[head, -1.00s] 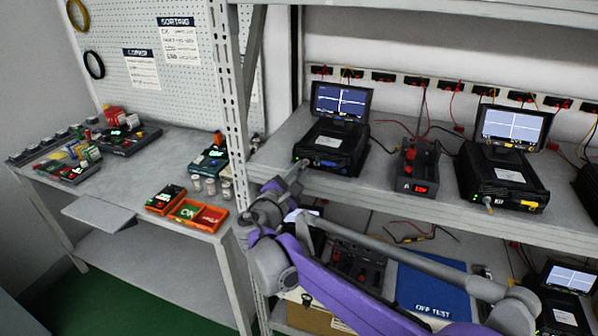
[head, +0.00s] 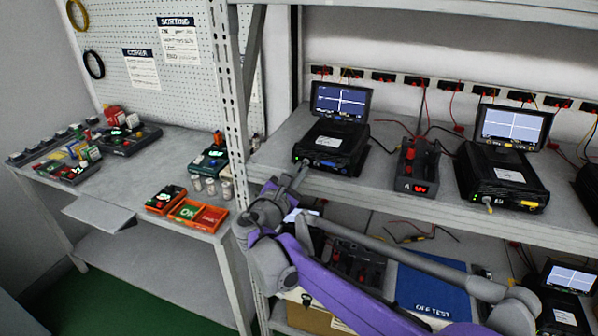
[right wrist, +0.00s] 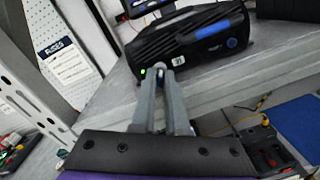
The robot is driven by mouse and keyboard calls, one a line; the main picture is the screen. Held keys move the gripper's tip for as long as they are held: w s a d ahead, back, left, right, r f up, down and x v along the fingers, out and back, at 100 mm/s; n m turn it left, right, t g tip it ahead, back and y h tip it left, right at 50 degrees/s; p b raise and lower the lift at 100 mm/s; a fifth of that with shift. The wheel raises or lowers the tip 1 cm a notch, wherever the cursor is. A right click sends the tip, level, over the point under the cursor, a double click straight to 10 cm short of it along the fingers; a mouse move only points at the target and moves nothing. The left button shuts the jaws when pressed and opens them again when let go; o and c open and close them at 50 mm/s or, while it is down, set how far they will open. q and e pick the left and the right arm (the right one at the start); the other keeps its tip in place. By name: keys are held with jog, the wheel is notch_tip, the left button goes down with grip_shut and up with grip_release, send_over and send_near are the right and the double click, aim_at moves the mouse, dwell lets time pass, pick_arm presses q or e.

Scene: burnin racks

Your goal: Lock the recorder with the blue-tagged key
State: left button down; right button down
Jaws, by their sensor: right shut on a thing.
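The black recorder (head: 333,146) with a blue front plate stands on the upper shelf under a lit screen (head: 340,101). It also shows in the right wrist view (right wrist: 190,42), with a green light at its lower left front. My right gripper (head: 303,170) is at that lower left front corner. In the right wrist view its fingers (right wrist: 166,74) are shut on a small light piece, probably the key, at the recorder's face. The fingers hide most of it. I see no blue tag and cannot tell how deep the key sits. My left gripper is not in view.
A second recorder (head: 500,178) with a yellow front plate stands to the right. A dark box with red knobs (head: 415,166) is between them. A rack post (head: 232,110) rises left of my arm. The side bench (head: 110,178) holds orange trays and small parts.

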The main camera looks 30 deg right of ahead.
jog(key=n, duration=0.3)
jog(key=shift+n, duration=0.4)
jog(key=n, duration=0.3)
jog(key=shift+n, duration=0.3)
jog(key=n, duration=0.3)
jog(key=shift+f+n+b, duration=0.1)
jog(key=shift+n+b, duration=0.2)
jog(key=shift+b, duration=0.1)
jog(key=shift+n, duration=1.9)
jog(key=c, duration=1.3)
grip_release()
jog(key=shift+a, duration=0.1)
jog(key=v, duration=1)
jog(key=shift+s+a+b, duration=0.25)
jog(key=shift+a+b, duration=0.05)
jog(key=shift+b, duration=0.1)
